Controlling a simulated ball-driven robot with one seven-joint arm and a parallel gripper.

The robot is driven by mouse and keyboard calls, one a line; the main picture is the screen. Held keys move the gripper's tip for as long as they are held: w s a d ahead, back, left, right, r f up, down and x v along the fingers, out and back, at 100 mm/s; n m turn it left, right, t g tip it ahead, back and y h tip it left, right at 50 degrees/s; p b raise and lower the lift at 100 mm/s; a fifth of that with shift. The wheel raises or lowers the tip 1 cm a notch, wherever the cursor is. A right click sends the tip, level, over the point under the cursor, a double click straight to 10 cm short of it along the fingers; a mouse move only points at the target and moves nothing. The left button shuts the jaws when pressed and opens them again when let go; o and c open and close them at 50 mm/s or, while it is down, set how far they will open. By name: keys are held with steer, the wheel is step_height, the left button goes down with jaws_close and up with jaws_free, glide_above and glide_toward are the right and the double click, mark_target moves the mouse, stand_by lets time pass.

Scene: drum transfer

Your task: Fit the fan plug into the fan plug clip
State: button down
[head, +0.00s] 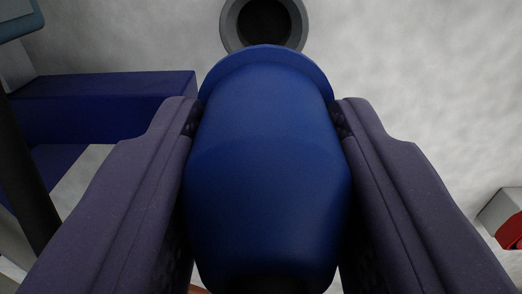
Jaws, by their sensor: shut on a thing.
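A large blue plug (267,170), which I take to be the fan plug, fills the middle of the view. It has a rounded body and a wider flange at its far end. My gripper (268,115) is shut on it, with one dark purple finger on each side. A grey ring with a dark round opening (229,25) is just beyond the flange at the top centre. The flange overlaps the ring's lower edge in the picture, and I cannot tell if they touch. I cannot tell if this ring is the fan plug clip.
A dark blue block or bracket (105,105) lies left of my gripper. A black rod or cable (22,175) runs down the left edge. A red and grey part (508,222) is at the right edge. The pale mottled surface (420,70) at upper right is bare.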

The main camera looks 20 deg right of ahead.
mark_target(264, 70)
steer(key=shift+w+r, duration=0.25)
steer(key=shift+r, duration=0.05)
steer(key=shift+p+x, duration=1.8)
steer(key=shift+x, duration=1.4)
steer(key=shift+s+f+b, duration=0.1)
steer(key=shift+f+b, duration=0.05)
steer(key=shift+b, duration=1.65)
steer(key=shift+b+x, duration=0.85)
steer(key=shift+x, duration=1)
steer(key=c, duration=0.5)
jaws_free()
steer(key=b+v, duration=0.2)
steer(key=v, duration=0.5)
steer(key=shift+s+a, duration=0.1)
steer(key=shift+s, duration=0.25)
